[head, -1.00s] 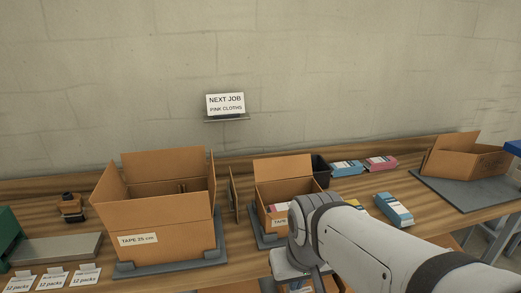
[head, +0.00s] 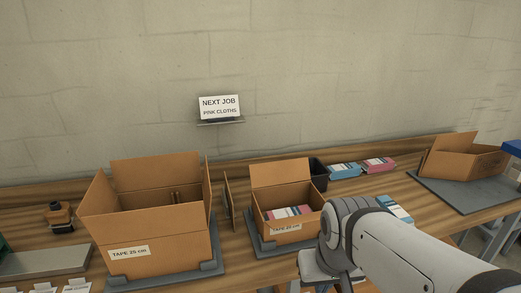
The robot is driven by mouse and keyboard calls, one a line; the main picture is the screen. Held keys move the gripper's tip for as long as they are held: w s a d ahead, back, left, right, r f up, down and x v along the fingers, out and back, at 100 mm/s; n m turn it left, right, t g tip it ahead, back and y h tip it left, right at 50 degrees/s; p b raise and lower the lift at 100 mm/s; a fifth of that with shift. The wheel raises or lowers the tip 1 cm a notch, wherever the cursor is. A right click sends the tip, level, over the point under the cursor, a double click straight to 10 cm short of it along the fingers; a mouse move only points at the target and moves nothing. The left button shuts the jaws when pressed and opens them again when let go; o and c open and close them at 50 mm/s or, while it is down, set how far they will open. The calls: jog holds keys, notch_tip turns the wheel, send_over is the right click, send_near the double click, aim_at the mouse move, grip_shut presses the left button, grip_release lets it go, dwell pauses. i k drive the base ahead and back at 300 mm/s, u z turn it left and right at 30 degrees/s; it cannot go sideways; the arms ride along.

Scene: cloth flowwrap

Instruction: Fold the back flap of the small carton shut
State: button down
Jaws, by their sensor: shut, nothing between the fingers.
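The small carton (head: 298,235) stands on a grey base plate right of the large carton, with a "TAPE 25 cm" label on its front. Its back flap (head: 281,173) stands upright. Inside lie packs (head: 288,212) with pink, white and dark markings. The carton's top is open. My arm reaches in from the lower right and bends down just right of the carton, covering its lower right surroundings. My gripper is out of sight, below or behind the arm.
A larger open carton (head: 150,245) stands at left, a thin upright board (head: 229,200) between the two. Behind are a black bin (head: 318,174), blue packs (head: 344,170) and pink packs (head: 378,164). Another blue pack (head: 394,208) lies behind my arm. An open carton (head: 467,159) stands far right.

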aim_at(295, 170)
jog(key=i, duration=0.9)
